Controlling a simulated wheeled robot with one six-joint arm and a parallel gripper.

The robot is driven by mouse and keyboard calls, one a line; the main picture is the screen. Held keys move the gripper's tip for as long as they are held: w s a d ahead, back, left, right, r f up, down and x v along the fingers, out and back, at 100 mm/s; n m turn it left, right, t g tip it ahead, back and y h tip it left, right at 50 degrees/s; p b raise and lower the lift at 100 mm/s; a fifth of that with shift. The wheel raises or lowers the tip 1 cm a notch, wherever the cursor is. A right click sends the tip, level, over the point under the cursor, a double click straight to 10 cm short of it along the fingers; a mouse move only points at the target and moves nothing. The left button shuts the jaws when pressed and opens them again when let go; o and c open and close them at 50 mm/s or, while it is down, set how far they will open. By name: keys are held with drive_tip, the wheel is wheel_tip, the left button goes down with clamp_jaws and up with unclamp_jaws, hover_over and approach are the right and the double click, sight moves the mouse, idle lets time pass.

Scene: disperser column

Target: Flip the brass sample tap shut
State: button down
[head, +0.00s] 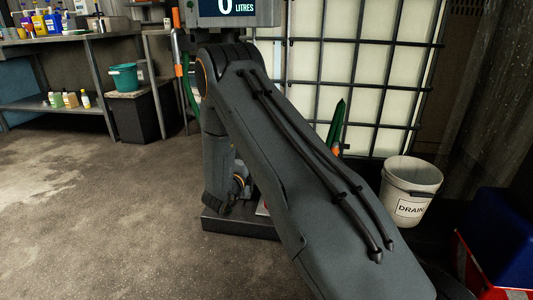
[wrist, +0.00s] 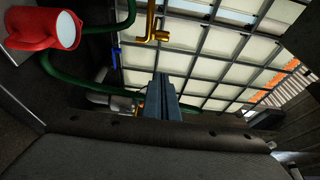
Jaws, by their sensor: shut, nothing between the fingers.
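The brass sample tap (wrist: 151,24) shows at the top middle of the wrist view, in front of the caged white tank. It has a long upright part and a short bent end at its foot; I cannot tell which part is the lever or how it is set. My gripper (wrist: 163,80) is shut and empty, its fingers pointing up the wrist view just below the tap and apart from it in the picture. In the head view my own arm fills the middle, and neither the tap nor the gripper tips can be made out.
A red jug (wrist: 46,29), a green hose (wrist: 75,80) and a small blue part (wrist: 116,50) are left of the tap. The caged tank (head: 385,55) stands behind my arm. A white DRAIN bucket (head: 410,188) stands at right. Floor at left is clear, before a bench (head: 60,40).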

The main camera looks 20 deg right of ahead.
drive_tip(key=p+v, duration=0.1)
drive_tip(key=v, duration=0.3)
drive_tip(key=shift+s+a, duration=0.25)
drive_tip(key=shift+a, duration=0.1)
